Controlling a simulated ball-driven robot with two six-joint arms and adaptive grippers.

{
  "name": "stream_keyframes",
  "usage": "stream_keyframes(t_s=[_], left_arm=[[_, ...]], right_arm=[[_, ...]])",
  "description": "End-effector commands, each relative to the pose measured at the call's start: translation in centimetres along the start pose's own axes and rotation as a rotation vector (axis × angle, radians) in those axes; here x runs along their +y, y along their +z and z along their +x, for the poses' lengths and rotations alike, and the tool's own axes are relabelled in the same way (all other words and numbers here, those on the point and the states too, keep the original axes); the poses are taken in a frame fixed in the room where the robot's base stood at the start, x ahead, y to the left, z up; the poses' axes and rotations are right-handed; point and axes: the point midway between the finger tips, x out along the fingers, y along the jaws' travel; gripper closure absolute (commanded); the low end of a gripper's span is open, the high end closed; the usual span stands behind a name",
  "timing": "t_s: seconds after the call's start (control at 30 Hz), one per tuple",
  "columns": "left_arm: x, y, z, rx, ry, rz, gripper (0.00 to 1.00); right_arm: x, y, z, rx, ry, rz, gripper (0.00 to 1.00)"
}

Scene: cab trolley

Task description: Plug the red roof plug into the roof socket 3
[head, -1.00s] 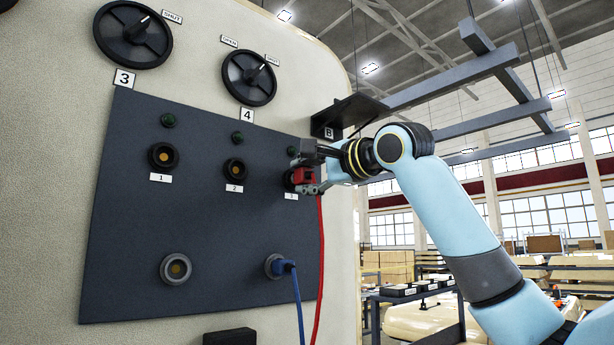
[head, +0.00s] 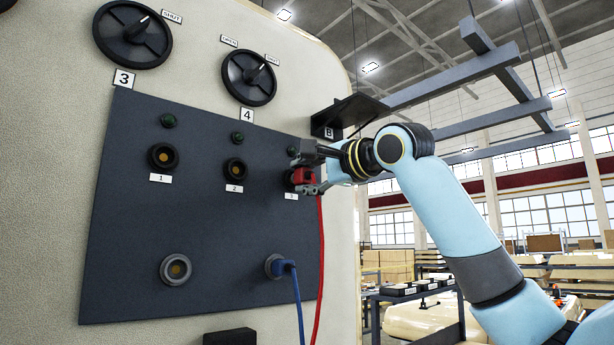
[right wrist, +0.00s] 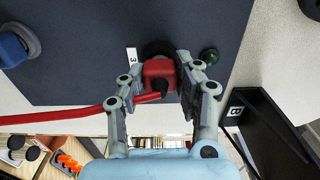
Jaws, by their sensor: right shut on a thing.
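The red roof plug (head: 303,178) is at roof socket 3 on the dark panel, its red cable hanging down. In the right wrist view the plug (right wrist: 159,74) is in line with the dark ring of socket 3 (right wrist: 158,48) and covers part of it. The plug's front is hidden, so I cannot tell how deep it sits. My right gripper (head: 308,174) is shut on the plug, with one finger on each side; it also shows in the right wrist view (right wrist: 160,82). My left gripper is not in view.
Sockets 1 (head: 163,156) and 2 (head: 234,169) are empty to the left. A blue plug (head: 281,267) sits in a lower socket, beside an empty grey one (head: 177,269). A black bracket marked B (head: 347,113) juts out above right of my gripper. Two handwheels are above the panel.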

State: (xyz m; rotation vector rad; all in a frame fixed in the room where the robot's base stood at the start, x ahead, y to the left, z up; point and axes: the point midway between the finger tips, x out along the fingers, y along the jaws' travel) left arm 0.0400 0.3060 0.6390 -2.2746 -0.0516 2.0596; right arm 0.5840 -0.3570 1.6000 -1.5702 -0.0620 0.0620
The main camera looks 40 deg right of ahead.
Motion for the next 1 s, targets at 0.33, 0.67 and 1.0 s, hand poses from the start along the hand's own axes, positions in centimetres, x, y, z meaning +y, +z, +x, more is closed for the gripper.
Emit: stream_keyframes(t_s=[0.33,0.67,1.0], left_arm=[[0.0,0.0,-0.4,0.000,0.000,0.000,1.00],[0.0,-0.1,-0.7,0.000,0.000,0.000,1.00],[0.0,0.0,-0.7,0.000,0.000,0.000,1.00]], right_arm=[[-0.1,0.0,0.6,0.000,0.000,0.001,1.00],[0.0,0.0,1.0,0.000,0.000,0.001,0.57],[0.0,0.0,1.0,0.000,0.000,0.000,0.41]])
